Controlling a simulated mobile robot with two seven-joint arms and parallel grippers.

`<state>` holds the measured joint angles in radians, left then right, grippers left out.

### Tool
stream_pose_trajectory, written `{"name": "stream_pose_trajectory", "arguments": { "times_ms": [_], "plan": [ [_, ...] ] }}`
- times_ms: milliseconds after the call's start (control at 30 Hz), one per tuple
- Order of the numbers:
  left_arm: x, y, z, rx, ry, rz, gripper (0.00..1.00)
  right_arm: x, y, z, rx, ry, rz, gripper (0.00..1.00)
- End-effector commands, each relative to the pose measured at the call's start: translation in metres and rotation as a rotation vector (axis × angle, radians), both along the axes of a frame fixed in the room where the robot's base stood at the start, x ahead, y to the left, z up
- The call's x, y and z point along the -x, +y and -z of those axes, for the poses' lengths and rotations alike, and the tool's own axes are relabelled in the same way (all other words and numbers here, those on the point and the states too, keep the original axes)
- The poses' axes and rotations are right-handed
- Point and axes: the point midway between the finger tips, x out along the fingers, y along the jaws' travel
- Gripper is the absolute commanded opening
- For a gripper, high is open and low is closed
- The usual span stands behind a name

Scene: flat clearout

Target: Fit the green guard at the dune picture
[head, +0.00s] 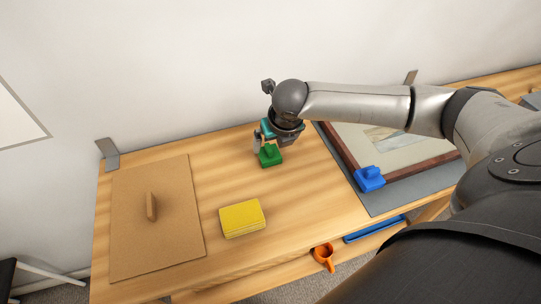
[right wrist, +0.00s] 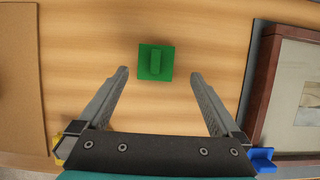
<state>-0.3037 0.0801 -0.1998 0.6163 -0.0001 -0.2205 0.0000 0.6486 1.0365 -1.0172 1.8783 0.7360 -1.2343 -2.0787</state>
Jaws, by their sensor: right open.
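The green guard (head: 270,155) lies on the wooden table, left of the picture; it is a small block with a raised grip. In the right wrist view the green guard (right wrist: 155,64) sits just beyond and between the fingertips. My right gripper (right wrist: 160,80) is open and empty; in the head view the right gripper (head: 264,140) hangs over the guard. The framed picture (head: 345,155) lies on a grey mat (head: 376,204), partly hidden by my right arm. A blue guard (head: 369,179) is at its near left corner. My left gripper does not show.
A brown board (head: 178,225) with a wooden handle lies at the left. A yellow stack (head: 242,218) lies near the front middle. An orange mug (head: 322,256) and a blue bar (head: 375,229) are at the front edge. Bare tabletop surrounds the green guard.

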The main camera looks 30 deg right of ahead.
Motion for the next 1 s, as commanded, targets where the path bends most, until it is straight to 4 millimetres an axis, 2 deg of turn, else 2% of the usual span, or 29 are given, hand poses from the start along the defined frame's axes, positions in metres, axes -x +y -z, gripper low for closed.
{"name": "stream_pose_trajectory", "arguments": {
  "times_ms": [333,667,1000],
  "plan": [
    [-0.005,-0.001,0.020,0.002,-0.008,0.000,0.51,-0.020,0.002,0.041,0.000,0.000,0.000,1.00],
    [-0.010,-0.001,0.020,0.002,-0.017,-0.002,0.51,-0.023,0.001,0.046,0.000,-0.001,-0.001,1.00],
    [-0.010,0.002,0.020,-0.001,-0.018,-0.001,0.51,-0.023,0.001,0.046,0.001,-0.001,-0.001,0.63]
  ]
}}
